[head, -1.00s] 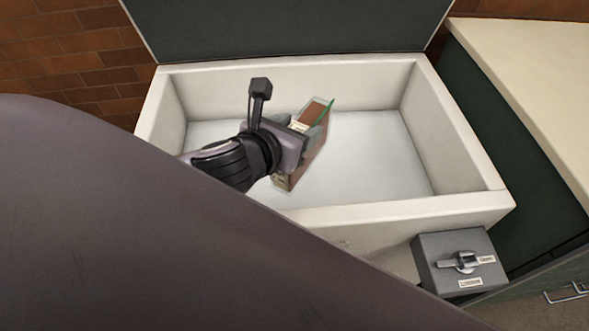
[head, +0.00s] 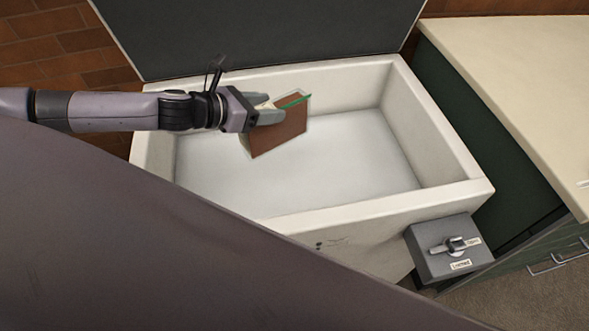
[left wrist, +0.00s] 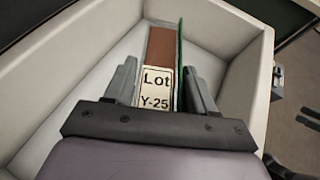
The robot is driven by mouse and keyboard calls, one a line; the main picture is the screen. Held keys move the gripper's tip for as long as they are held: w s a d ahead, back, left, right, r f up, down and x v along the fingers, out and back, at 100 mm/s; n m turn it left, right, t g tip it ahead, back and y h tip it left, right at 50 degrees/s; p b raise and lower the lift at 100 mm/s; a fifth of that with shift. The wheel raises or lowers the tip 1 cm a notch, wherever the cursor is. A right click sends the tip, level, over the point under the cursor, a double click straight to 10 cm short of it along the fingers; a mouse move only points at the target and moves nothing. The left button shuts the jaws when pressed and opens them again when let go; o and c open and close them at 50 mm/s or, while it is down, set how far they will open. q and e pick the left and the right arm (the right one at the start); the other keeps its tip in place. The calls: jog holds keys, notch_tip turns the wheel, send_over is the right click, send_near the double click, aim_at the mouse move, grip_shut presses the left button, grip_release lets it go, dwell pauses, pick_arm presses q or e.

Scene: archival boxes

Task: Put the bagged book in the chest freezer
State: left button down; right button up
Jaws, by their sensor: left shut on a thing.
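The bagged book (head: 281,133) is brown, in a clear bag with a green strip along one edge. My left gripper (head: 268,110) is shut on it and holds it over the open chest freezer (head: 435,190), within its rim as seen from the head. In the left wrist view the book (left wrist: 161,45) stands between the two fingers (left wrist: 163,85), with a label reading "Lot Y-25". The freezer's white floor shows below, and I see nothing else in it. How high the book is above the floor is hard to tell.
The freezer's dark lid (head: 260,35) stands open at the back. A grey box with a lever handle (head: 449,248) is on the freezer's front right. A pale-topped counter (head: 510,90) stands to the right. A brick wall (head: 50,55) is behind.

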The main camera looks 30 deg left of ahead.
pick_arm(q)
jog(key=a+r, duration=0.1)
jog(key=a, duration=0.4)
notch_tip(320, 180, down, 20)
jog(key=b, duration=0.7)
jog(key=shift+r, duration=0.25)
jog(key=shift+w, duration=0.1)
jog(key=shift+f+b, duration=0.2)
jog(key=shift+b, duration=0.15)
jog(key=shift+c, duration=1.8)
grip_release()
